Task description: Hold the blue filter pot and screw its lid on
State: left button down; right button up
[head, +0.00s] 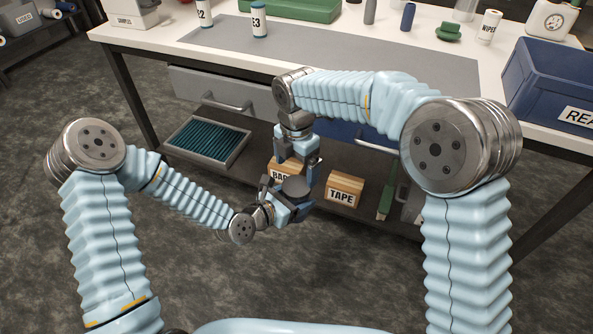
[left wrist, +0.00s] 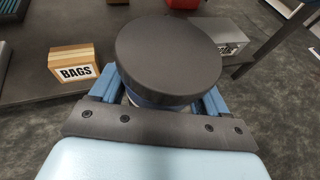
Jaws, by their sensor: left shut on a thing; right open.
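My left gripper (head: 282,205) is shut on the blue filter pot (left wrist: 155,101), of which only a narrow strip shows below the lid in the left wrist view. The round dark grey lid (left wrist: 168,52) sits on top of the pot; I cannot tell how tightly it is seated. In the head view the lid (head: 295,187) shows from above, in front of the bench. My right gripper (head: 297,172) points down just above the lid, open, with its fingers near the lid's far side. I cannot tell whether they touch it. The right gripper is not in the left wrist view.
The bench top (head: 440,75) carries labelled bottles and a blue crate (head: 548,85) at the right. Below are a drawer (head: 215,92) and a shelf with a teal ribbed tray (head: 208,145), a BAGS box (left wrist: 74,66) and a TAPE box (head: 344,189). Floor in front is clear.

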aim_at(296, 185)
jog(key=shift+r, duration=0.6)
jog(key=shift+f, duration=4.05)
jog(key=c, duration=0.9)
jog(key=o, duration=0.9)
jog(key=shift+r, duration=2.3)
